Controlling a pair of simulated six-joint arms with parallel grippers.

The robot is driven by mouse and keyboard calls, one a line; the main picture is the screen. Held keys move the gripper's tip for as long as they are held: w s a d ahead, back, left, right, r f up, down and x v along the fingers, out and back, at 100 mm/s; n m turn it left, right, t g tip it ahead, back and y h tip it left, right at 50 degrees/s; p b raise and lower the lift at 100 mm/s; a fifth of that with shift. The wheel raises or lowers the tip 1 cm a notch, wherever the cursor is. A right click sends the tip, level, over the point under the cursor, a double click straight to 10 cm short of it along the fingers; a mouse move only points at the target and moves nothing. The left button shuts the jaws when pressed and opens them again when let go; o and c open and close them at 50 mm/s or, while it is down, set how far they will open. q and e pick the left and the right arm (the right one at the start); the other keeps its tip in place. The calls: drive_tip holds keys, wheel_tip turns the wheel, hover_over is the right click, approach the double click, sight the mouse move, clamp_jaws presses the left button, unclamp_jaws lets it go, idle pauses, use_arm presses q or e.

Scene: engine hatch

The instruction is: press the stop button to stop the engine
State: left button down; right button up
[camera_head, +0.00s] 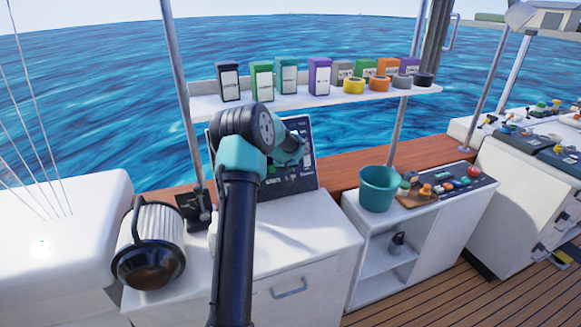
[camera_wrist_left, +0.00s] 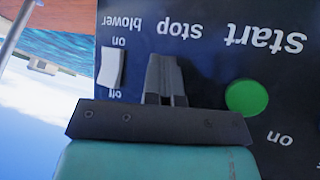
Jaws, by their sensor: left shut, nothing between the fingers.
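The dark control panel (camera_head: 308,181) stands tilted up on the white cabinet in the head view. It fills much of the left wrist view (camera_wrist_left: 215,75), with its lettering upside down. The green button (camera_wrist_left: 247,98) lies beside the word "start", and a white rocker switch (camera_wrist_left: 111,68) lies beside "blower". My left gripper (camera_wrist_left: 166,62) is shut and empty, with its fingertips in front of the panel just by the word "stop". The stop button is hidden, apparently behind the fingers. I cannot tell whether the fingertips touch it. My right gripper is not in view.
A white shelf (camera_head: 290,102) with several boxes and tape rolls hangs above the panel. A teal bucket (camera_head: 379,188) stands on the right cabinet. A ribbed filter cylinder (camera_head: 152,245) lies left of my left arm. The cabinet top right of the arm is mostly clear.

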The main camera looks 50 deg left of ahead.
use_arm(q)
drive_tip(key=shift+d, duration=0.15)
drive_tip(key=shift+s+d+r, duration=0.2)
drive_tip(key=shift+d+r, duration=0.05)
drive_tip(key=shift+d, duration=0.2)
drive_tip(key=shift+s+d+r, duration=0.15)
drive_tip(key=shift+d+r, duration=0.05)
drive_tip(key=shift+d, duration=0.25)
drive_tip(key=d, duration=0.1)
drive_tip(key=s+d+r, duration=0.1)
drive_tip(key=d, duration=0.1)
drive_tip(key=d+r, duration=0.1)
drive_tip(key=shift+s+d+r, duration=0.1)
drive_tip(key=shift+s+d, duration=0.05)
drive_tip(key=shift+s, duration=0.05)
idle(0.8)
